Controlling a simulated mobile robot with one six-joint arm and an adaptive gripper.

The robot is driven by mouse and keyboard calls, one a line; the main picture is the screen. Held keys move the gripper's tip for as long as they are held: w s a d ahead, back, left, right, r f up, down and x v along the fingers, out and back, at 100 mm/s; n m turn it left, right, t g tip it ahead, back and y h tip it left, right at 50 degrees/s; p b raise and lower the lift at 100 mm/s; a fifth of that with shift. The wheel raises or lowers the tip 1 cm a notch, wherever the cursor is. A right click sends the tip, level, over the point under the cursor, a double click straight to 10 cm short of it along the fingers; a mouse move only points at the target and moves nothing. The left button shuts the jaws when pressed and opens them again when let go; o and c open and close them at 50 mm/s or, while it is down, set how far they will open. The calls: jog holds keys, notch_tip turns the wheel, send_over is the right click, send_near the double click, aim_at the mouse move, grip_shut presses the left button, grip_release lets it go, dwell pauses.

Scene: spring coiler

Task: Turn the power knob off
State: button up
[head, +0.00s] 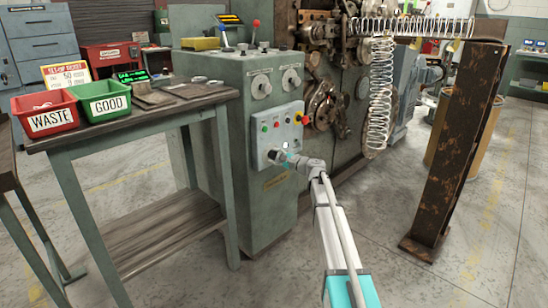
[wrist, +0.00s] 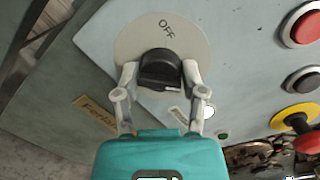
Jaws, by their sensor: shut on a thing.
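The black power knob (wrist: 160,66) sits on a round pale plate (wrist: 137,38) marked OFF, seen in the wrist view. My gripper (wrist: 160,74) has one finger on each side of the knob and is shut on it. The OFF mark shows above the knob, slightly to its right. The knob's pointer direction is not clear.
A bench (head: 125,122) with WASTE (head: 45,118) and GOOD (head: 103,104) bins stands left. A rusty post (head: 462,140) stands right. Floor in front is clear.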

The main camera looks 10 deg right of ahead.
jog(key=n+p, duration=0.1)
jog(key=n, duration=0.3)
jog(key=shift+h, duration=0.3)
jog(key=n, duration=0.4)
jog(key=shift+p, duration=0.3)
jog(key=n+h, duration=0.1)
jog(key=n, duration=0.3)
jog(key=shift+n, duration=0.3)
jog(key=n, duration=0.3)
jog(key=shift+n+h, duration=0.3)
jog(key=shift+h, duration=0.1)
jog(key=o, duration=1.1)
jog(key=shift+o, duration=0.2)
